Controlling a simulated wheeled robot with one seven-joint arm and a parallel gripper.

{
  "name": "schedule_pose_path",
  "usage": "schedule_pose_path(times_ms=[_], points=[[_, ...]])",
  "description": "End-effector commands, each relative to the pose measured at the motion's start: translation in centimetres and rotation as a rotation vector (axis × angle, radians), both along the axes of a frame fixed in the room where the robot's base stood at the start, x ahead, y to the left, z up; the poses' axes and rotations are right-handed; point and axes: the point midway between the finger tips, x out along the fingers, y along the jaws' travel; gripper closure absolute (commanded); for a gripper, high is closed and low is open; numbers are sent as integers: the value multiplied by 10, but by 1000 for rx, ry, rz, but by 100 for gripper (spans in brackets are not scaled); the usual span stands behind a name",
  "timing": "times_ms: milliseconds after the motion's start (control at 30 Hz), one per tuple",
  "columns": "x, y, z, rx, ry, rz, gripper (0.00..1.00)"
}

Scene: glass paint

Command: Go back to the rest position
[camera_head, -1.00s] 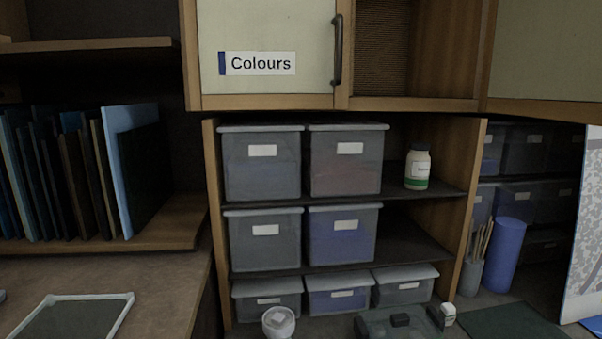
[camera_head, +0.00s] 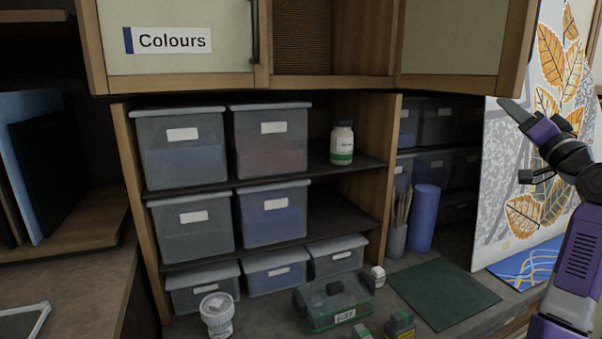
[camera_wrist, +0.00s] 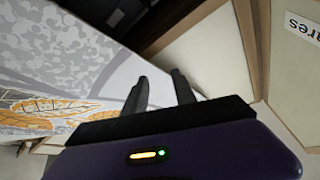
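My gripper (camera_head: 514,112) is raised at the right of the head view, in front of the painted leaf panel (camera_head: 548,150). In the wrist view my gripper (camera_wrist: 161,88) has its two dark fingers apart, with nothing between them. The leaf panel (camera_wrist: 60,75) fills the left of the wrist view, and a cupboard front lies to the right. My purple arm comes up from the lower right of the head view.
The shelf unit holds several lidded grey boxes (camera_head: 183,150) and a white-green bottle (camera_head: 342,143). The worktop carries a white jar (camera_head: 217,315), a green case (camera_head: 333,303) and a dark green mat (camera_head: 443,293). Cupboards labelled Colours (camera_head: 172,40) hang above.

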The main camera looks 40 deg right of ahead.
Motion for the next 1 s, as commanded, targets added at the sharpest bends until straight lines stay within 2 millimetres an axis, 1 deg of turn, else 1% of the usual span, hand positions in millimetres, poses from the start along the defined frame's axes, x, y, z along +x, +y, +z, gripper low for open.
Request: schedule_pose_path(times_ms=[33, 67, 100, 167, 200, 267, 300, 367, 400, 467, 500, 567, 600, 667, 700, 767, 800, 867, 900, 967, 1000], points=[[12, 5, -32, 22, 8, -27, 68], [17, 9, -46, 29, 12, -47, 68], [23, 14, -65, 37, 18, -71, 68], [31, 25, -94, 45, 30, -103, 68], [37, 34, -112, 48, 39, -122, 68], [44, 48, -139, 51, 53, -147, 68], [48, 60, -156, 50, 66, -162, 68], [54, 78, -180, 46, 86, -180, 68], [57, 92, -196, 42, 101, -190, 68], [61, 113, -218, 32, 122, -202, 68], [62, 128, -231, 24, 136, -208, 68], [64, 151, -251, 10, 160, -213, 68], [64, 168, -263, 0, 175, -214, 68], [64, 193, -280, -18, 199, -212, 68], [63, 210, -290, -31, 215, -208, 68], [61, 236, -304, -51, 240, -199, 68], [59, 254, -313, -65, 257, -191, 68], [55, 280, -325, -89, 280, -175, 68], [52, 298, -333, -104, 297, -162, 68], [46, 324, -343, -127, 321, -141, 68], [41, 342, -348, -145, 338, -125, 68]])
